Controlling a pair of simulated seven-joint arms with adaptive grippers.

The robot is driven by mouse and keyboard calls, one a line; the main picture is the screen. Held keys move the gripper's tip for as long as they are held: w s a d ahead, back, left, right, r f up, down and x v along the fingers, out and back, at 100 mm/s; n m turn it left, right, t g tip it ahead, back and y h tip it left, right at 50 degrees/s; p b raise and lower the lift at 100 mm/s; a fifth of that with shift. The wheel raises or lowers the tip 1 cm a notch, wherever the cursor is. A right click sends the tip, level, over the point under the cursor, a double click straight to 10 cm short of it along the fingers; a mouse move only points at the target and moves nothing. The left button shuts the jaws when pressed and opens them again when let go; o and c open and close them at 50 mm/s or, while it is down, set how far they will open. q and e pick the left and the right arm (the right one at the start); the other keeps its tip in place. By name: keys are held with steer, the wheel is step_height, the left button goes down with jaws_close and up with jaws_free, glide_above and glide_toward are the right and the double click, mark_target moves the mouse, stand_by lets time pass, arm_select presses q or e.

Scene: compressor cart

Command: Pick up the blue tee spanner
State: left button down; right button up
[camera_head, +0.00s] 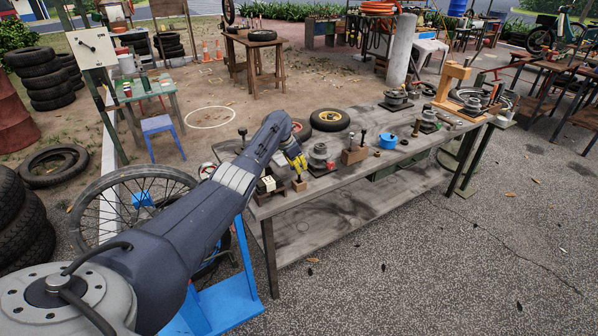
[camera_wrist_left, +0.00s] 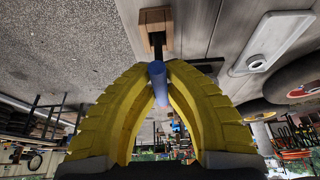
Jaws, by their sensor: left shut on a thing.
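My left gripper (camera_head: 299,166) has yellow fingers and reaches down over the near left end of the long workbench. In the left wrist view its fingertips (camera_wrist_left: 160,72) are closed on the blue tee spanner (camera_wrist_left: 158,79), whose blue part shows between them. A dark shaft runs from the blue part towards a small wooden block (camera_wrist_left: 155,18) with a dark opening. The block also shows in the head view (camera_head: 299,185), just under the fingertips. I cannot tell whether the shaft is still seated in it. The spanner is hard to make out in the head view. My right gripper is out of view.
The workbench (camera_head: 340,180) carries a grey round part (camera_head: 319,156), another wooden block (camera_head: 354,155) with a dark-handled tool and a blue bowl (camera_head: 388,141), close to the right of my gripper. A bicycle wheel (camera_head: 110,210) stands left of the bench. The bench's front edge is clear.

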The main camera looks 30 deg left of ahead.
arm_select(q)
step_height(320, 180, up, 20)
stand_by(0.8)
stand_by(0.3)
